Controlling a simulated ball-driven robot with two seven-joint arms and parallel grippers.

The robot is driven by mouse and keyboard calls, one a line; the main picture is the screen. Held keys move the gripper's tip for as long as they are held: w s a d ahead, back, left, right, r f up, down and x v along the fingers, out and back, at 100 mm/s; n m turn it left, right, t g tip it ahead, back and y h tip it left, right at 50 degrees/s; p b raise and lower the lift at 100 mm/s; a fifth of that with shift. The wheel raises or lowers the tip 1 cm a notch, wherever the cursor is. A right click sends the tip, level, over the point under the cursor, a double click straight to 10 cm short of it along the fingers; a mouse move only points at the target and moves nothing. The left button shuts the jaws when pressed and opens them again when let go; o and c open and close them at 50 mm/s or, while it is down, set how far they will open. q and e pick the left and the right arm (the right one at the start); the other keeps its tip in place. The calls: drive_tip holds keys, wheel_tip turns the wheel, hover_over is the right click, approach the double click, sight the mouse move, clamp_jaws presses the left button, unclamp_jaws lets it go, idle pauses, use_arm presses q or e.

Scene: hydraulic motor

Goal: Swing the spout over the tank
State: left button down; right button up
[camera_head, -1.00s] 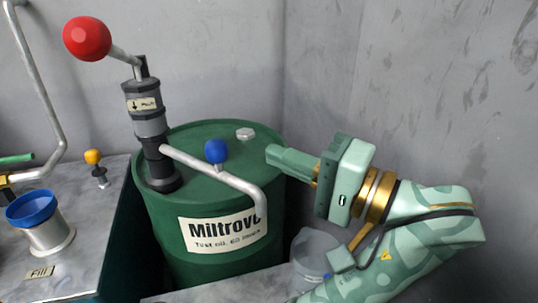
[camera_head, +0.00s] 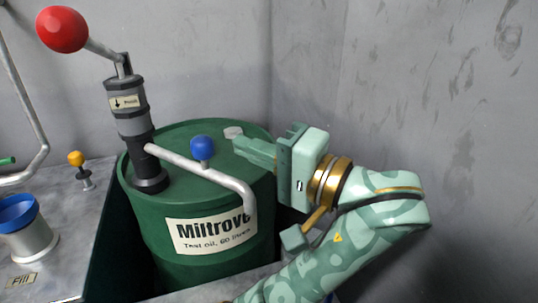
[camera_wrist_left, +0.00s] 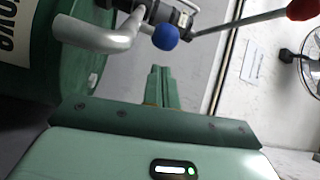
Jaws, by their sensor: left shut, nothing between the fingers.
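The spout (camera_head: 212,175) is a grey bent pipe. It runs from the pump (camera_head: 130,120) on the green drum (camera_head: 155,215) to the right, and its end hangs down in front of the drum's label. A blue knob (camera_head: 202,147) stands on the spout. My left gripper (camera_head: 238,146) is shut and empty, just right of the knob and apart from it. In the left wrist view, the shut fingers (camera_wrist_left: 160,72) point towards the blue knob (camera_wrist_left: 166,37). A blue funnel (camera_head: 17,212) marks the fill opening on the grey tank top at the left. My right gripper is out of view.
The pump's lever with a red ball (camera_head: 62,29) rises at the upper left. A yellow-knobbed valve (camera_head: 77,160) and a grey pipe (camera_head: 30,120) stand at the left. Grey walls close off the back and right. A cap (camera_head: 233,132) sits on the drum top.

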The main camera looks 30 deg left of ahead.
sight(189, 162)
use_arm(q)
drive_tip(key=a, duration=0.5)
drive_tip(key=shift+w+r, duration=0.15)
drive_tip(key=shift+r, duration=0.05)
drive_tip(key=shift+d, duration=0.1)
